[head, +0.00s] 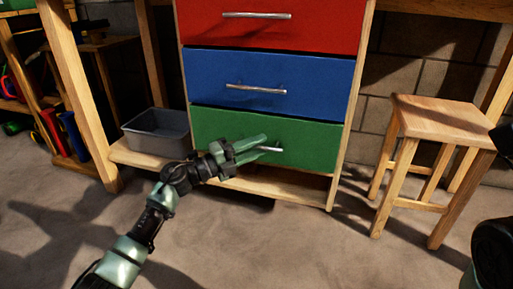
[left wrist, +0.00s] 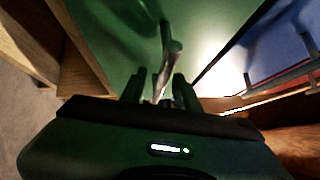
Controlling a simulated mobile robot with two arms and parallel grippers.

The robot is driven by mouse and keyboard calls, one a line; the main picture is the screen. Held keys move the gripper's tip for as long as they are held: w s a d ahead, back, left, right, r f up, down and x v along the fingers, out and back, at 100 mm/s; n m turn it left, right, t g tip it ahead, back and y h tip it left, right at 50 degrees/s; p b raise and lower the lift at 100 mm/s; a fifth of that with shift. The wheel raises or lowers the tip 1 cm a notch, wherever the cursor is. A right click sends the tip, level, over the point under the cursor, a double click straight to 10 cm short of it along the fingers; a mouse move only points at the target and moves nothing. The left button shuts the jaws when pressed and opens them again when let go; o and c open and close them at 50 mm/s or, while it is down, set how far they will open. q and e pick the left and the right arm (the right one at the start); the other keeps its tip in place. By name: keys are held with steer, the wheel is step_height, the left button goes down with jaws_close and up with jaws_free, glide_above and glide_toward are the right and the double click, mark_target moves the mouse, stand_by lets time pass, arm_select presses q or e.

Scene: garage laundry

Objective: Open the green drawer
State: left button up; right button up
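The green drawer (head: 310,147) is the lowest of three drawers in a wooden cabinet, and its front looks flush with the cabinet. Its silver bar handle (head: 270,149) is partly hidden by my left gripper (head: 262,144), which reaches in from the left. In the left wrist view the green front (left wrist: 110,40) is close, and the handle (left wrist: 172,47) runs down between the two fingers (left wrist: 160,92). The fingers are apart, with a gap visible on either side of the bar. My right gripper is not visible; only dark parts of my arm show at the right edge.
The blue drawer (head: 310,80) and red drawer (head: 320,28) above are shut. A wooden stool (head: 440,118) stands at the right. A grey bin (head: 157,133) sits on the low wooden shelf at the left. The floor (head: 290,245) in front is clear.

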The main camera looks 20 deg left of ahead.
arm_select(q)
jaws_close()
steer(key=shift+f, duration=0.1)
stand_by(1.1)
